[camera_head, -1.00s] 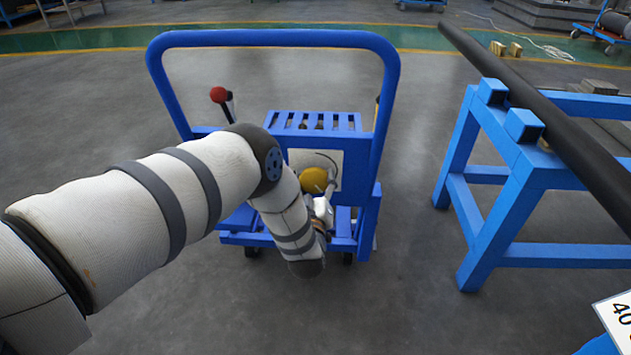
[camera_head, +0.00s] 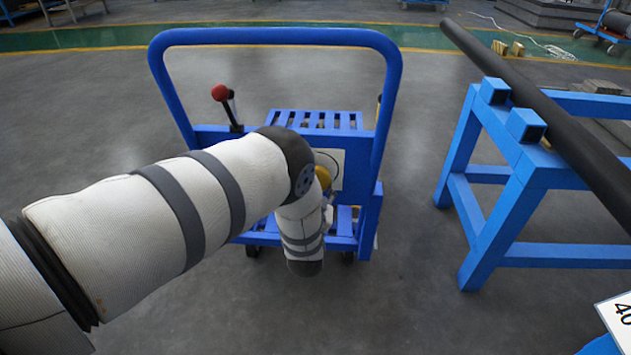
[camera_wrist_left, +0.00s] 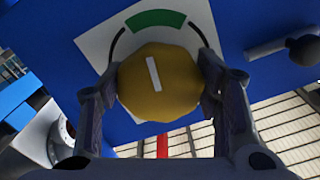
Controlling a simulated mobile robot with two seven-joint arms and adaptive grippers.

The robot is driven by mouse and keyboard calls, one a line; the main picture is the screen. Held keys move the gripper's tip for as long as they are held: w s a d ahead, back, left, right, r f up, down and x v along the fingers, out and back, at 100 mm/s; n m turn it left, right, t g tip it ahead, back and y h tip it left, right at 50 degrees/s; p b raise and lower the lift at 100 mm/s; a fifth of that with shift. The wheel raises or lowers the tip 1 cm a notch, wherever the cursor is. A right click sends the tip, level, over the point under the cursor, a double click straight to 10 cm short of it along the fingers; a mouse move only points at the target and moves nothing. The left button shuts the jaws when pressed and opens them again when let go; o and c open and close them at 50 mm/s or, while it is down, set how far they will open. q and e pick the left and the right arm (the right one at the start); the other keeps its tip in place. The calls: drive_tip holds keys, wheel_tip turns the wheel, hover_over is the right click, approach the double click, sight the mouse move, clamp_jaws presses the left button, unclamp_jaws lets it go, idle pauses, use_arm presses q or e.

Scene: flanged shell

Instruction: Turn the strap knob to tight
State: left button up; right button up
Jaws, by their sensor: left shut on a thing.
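The yellow knob (camera_wrist_left: 160,85) sits on a white plate with a black arc and a green band (camera_wrist_left: 157,18). Its white mark leans slightly left of vertical in the wrist view, its upper end towards the left part of the green band. My left gripper (camera_wrist_left: 157,88) is shut on the knob, one finger on each side. In the head view the knob (camera_head: 323,177) is partly hidden behind my left arm, and the white plate (camera_head: 332,161) shows only in part. My right gripper is not in view.
The knob is on a blue cart (camera_head: 273,36) with a tall hoop handle. A red-ball lever (camera_head: 220,92) stands at its left. A blue stand (camera_head: 520,180) carrying a long dark bar (camera_head: 560,120) is to the right. Open floor lies between.

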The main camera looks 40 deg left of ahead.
use_arm(q)
drive_tip(key=shift+m, duration=0.6)
drive_tip(key=o, duration=1.2)
drive_tip(key=shift+c, duration=0.2)
drive_tip(key=v, duration=1.2)
